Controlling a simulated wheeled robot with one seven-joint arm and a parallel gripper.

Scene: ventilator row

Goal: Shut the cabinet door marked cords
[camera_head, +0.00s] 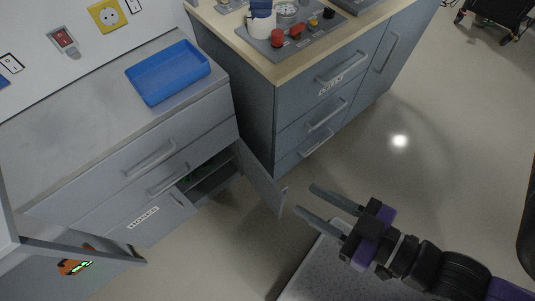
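A grey cabinet door (261,178) stands wide open at the right end of the low grey cabinet (60,202), swung out onto the floor side. No marking reading cords can be made out on it. Behind it the dark compartment (213,178) shows, with small green things inside that are too dim to tell. The shut door to its left carries a white label (143,217) that I cannot read surely. My gripper (307,199) is open and empty, its two fingers pointing at the open door's free edge from the right, with a small gap in the picture.
A blue tray (168,73) sits on the grey counter. A wood-topped drawer unit (277,122) stands behind the open door, with a control panel (291,36) on top. A grey panel edge (85,252) juts in at lower left.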

